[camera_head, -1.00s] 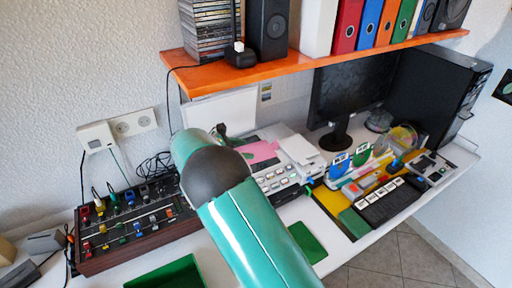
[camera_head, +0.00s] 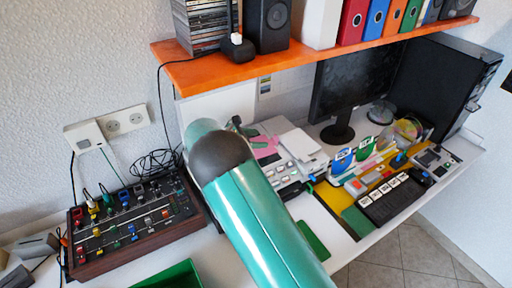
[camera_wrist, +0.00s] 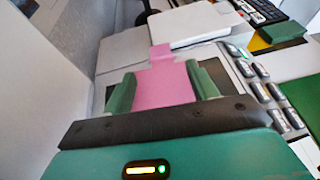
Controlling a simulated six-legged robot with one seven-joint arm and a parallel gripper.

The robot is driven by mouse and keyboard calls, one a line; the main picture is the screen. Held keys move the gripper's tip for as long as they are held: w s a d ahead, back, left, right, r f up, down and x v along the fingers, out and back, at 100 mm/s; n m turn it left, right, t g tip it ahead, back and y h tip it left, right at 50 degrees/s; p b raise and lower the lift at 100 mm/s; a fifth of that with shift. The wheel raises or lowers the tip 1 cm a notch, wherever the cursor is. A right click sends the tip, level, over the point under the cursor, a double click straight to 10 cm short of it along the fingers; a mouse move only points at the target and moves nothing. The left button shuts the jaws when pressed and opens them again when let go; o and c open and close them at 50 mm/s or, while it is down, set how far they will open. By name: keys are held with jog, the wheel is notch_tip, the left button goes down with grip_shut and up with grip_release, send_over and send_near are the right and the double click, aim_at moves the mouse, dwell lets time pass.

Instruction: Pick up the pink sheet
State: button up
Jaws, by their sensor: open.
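The pink sheet (camera_wrist: 162,86) lies on a grey device with rows of light buttons on the desk. In the wrist view it shows between and beyond the two green fingers of my gripper (camera_wrist: 161,90). The fingers are apart, one on each side of the sheet. I cannot tell how far above the sheet they are. In the head view the sheet (camera_head: 265,147) shows just right of my arm, which partly covers it. The gripper is mostly hidden there behind the arm.
The button device (camera_head: 285,172) sits under the orange shelf (camera_head: 225,68). A mixer panel (camera_head: 132,228) with colored knobs stands at the left. A monitor (camera_head: 350,92) and black computer tower (camera_head: 445,85) stand at the right. A green tray (camera_head: 175,277) is in front.

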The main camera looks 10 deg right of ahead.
aim_at(275, 139)
jog(key=x, duration=0.6)
jog(key=shift+f, duration=0.1)
jog(key=c, duration=1.1)
